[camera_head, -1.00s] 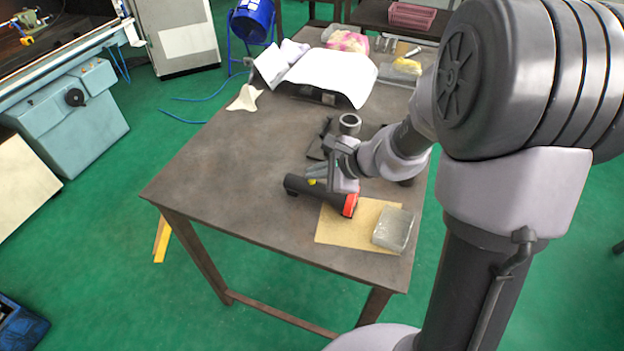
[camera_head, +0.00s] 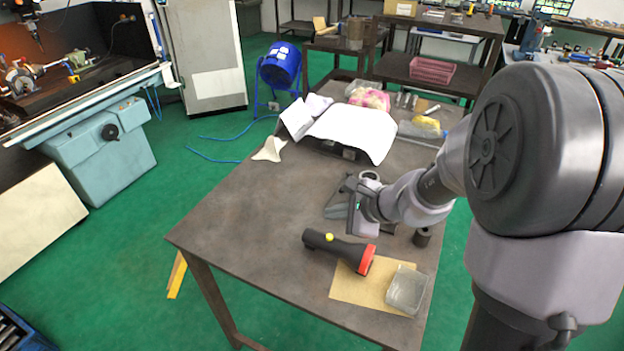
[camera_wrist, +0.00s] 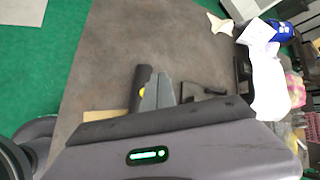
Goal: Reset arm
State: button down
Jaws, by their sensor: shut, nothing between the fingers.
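My gripper (camera_head: 337,208) is shut and empty. It is held above the brown worktable (camera_head: 225,215), behind the flashlight in the head view. In the wrist view its grey fingers (camera_wrist: 158,92) are together. A black flashlight (camera_head: 335,245) with a yellow button and an orange-red head lies on the table, its head end over a tan sheet (camera_head: 350,290). In the wrist view the flashlight (camera_wrist: 142,76) is partly hidden behind my fingers and wrist.
A clear, box-like block (camera_head: 407,290) sits on the tan sheet. A small dark cylinder (camera_head: 422,237) stands near the right edge. White paper (camera_head: 352,128) and a cloth (camera_head: 270,150) lie at the back. The left part of the table is bare.

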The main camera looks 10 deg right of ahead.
jog(key=s+a+r+n+g+b, duration=0.1)
jog(key=s+a+r+n, duration=0.35)
jog(key=s, duration=0.35)
jog(key=s+a+r+n+g+b, duration=0.1)
jog(key=s+a+r+n+b, duration=0.1)
jog(key=s+a+r+n, duration=0.35)
jog(key=s+d+f+n+h, duration=0.1)
jog(key=s+d+n+h, duration=0.2)
jog(key=s, duration=0.8)
jog(key=shift+d+f+n+b, duration=0.2)
jog(key=shift+d+n+b, duration=0.15)
jog(key=shift+d+n, duration=0.85)
jog(key=c, duration=2.2)
grip_release()
